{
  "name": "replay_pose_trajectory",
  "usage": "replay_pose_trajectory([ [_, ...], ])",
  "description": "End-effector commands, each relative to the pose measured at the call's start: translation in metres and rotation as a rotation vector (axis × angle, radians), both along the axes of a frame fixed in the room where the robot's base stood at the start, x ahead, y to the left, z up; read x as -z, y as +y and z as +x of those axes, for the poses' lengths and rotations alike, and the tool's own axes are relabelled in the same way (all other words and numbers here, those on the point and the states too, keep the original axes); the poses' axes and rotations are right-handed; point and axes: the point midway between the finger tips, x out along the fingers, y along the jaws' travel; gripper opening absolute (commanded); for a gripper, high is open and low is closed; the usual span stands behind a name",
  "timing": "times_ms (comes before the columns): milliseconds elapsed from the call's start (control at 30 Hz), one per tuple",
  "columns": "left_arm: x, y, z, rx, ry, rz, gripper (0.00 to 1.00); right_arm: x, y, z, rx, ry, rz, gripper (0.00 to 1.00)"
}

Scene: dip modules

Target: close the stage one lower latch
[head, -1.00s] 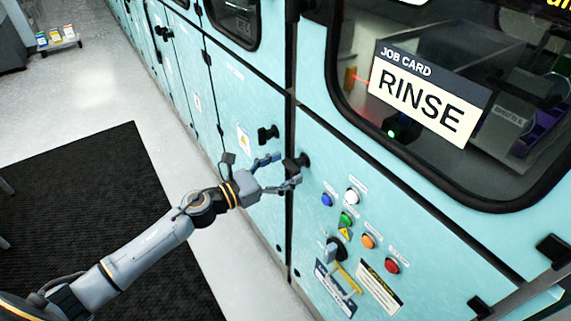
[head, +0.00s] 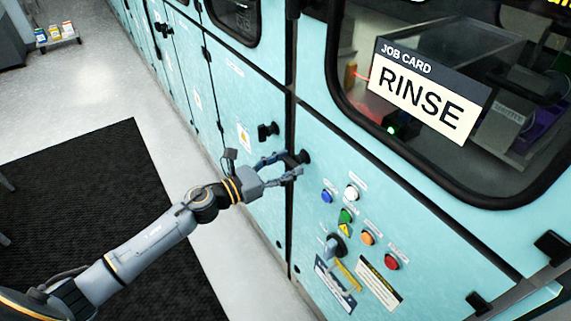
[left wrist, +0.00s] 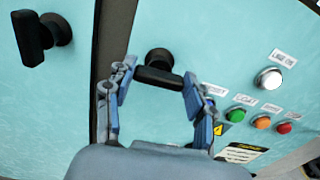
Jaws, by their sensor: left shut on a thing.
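A black latch (head: 303,157) with a knob and handle sits on the light blue panel, just right of a dark vertical seam. In the left wrist view the latch handle (left wrist: 158,76) lies roughly crosswise between the fingers. My left gripper (head: 284,165) is shut on this handle, one finger at each end; the fingers also show in the left wrist view (left wrist: 159,84). A second black latch (head: 267,132) is on the panel left of the seam; its handle stands upright in the left wrist view (left wrist: 34,36). I cannot read any stage label by the latches. My right gripper is not in view.
Coloured push buttons (head: 346,215) and a rotary switch (head: 336,246) lie right of and below the gripper. A window with a RINSE job card (head: 428,97) is above right. A black mat (head: 90,210) lies on the floor at left.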

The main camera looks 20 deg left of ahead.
Motion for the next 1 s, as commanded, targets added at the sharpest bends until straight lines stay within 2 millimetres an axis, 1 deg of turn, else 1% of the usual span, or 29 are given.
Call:
replay_pose_trajectory([
  [267, -0.001, 0.001, 0.001, -0.001, 0.108, -0.139, 0.23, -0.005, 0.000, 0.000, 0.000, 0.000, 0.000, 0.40],
  [1000, -0.001, 0.002, 0.002, -0.001, 0.539, -0.692, 0.23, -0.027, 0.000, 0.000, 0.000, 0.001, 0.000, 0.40],
])
